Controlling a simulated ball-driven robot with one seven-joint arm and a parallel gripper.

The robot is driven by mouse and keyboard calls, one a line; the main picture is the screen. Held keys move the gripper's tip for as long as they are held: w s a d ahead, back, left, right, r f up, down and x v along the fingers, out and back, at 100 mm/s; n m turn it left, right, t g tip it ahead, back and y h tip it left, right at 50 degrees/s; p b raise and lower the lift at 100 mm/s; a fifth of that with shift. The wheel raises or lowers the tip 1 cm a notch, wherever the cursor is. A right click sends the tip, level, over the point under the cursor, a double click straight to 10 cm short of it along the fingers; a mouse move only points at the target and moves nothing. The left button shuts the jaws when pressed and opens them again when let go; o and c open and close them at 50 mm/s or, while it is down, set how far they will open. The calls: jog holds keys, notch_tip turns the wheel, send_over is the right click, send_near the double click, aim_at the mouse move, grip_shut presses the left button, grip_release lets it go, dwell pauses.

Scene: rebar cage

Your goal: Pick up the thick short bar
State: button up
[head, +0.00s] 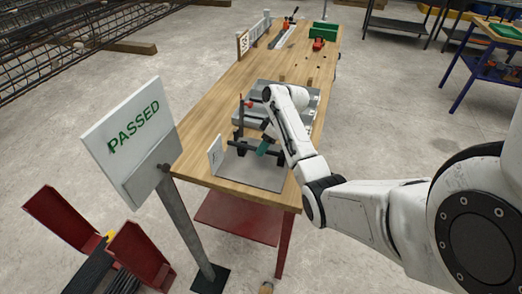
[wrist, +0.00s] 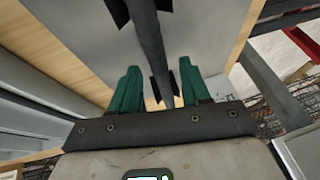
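A dark bar (head: 241,147) lies across the near end of the wooden table, above a grey plate. In the wrist view the bar (wrist: 150,40) runs from the top edge down to between my fingers. Dark square pieces sit by it at the top and near the fingers; I cannot tell whether they are supports. My gripper (wrist: 158,85) has teal fingers, open, one on each side of the bar with gaps showing. In the head view the gripper (head: 265,147) is at the bar, and my arm hides part of the area behind it.
The grey plate (head: 255,175) has a small white card (head: 215,155) at its left. A grey fixture (head: 250,118) stands just behind. A PASSED sign (head: 130,138) on a post stands left of the table. A green bin (head: 323,30) and a red object (head: 318,44) are at the far end.

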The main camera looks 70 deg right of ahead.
grip_shut()
jog(key=shift+r, duration=0.2)
dwell(0.6)
jog(key=shift+d+r, duration=0.1)
jog(key=shift+r, duration=0.35)
notch_tip(320, 180, up, 2)
jog(key=shift+s+r+b, duration=0.1)
jog(key=shift+r+b, duration=0.1)
jog(key=shift+b, duration=0.25)
jog(key=s+a+r+p, duration=0.2)
jog(key=s+r+p, duration=0.5)
jog(key=s, duration=0.6)
jog(key=shift+s+a+r, duration=0.25)
jog(key=shift+a+r, duration=0.05)
jog(key=shift+r, duration=0.95)
